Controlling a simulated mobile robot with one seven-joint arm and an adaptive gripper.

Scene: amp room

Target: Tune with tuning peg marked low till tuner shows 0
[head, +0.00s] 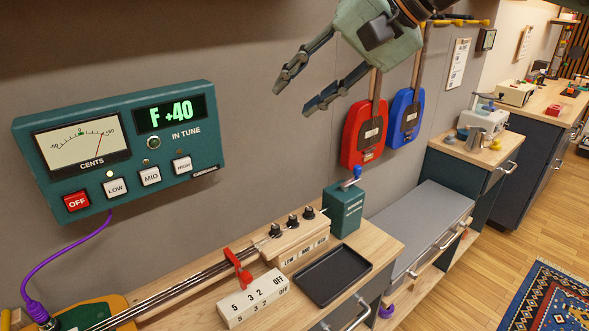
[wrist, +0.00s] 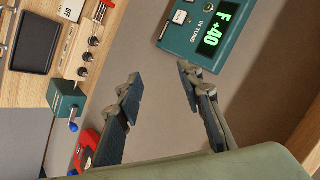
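The teal tuner (head: 165,150) on the wall reads F +40. Its needle points right, and the light above its LOW button (head: 115,187) looks lit. The tuner display also shows in the wrist view (wrist: 213,36). Three black pegs stand on a wooden block labelled LOW, MID and HIGH. The low peg (head: 275,230) is the leftmost in the head view; it appears at upper left in the wrist view (wrist: 98,27). My gripper (head: 298,95) is open and empty, raised above the bench and apart from the pegs. Its spread fingers show in the wrist view (wrist: 160,75).
A green box with a blue-knobbed crank (head: 344,208) stands right of the pegs. A black tray (head: 333,275) lies in front. A red clamp (head: 238,268) sits on the strings beside a numbered block (head: 252,297). Red (head: 364,133) and blue (head: 405,117) paddle-shaped objects hang behind.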

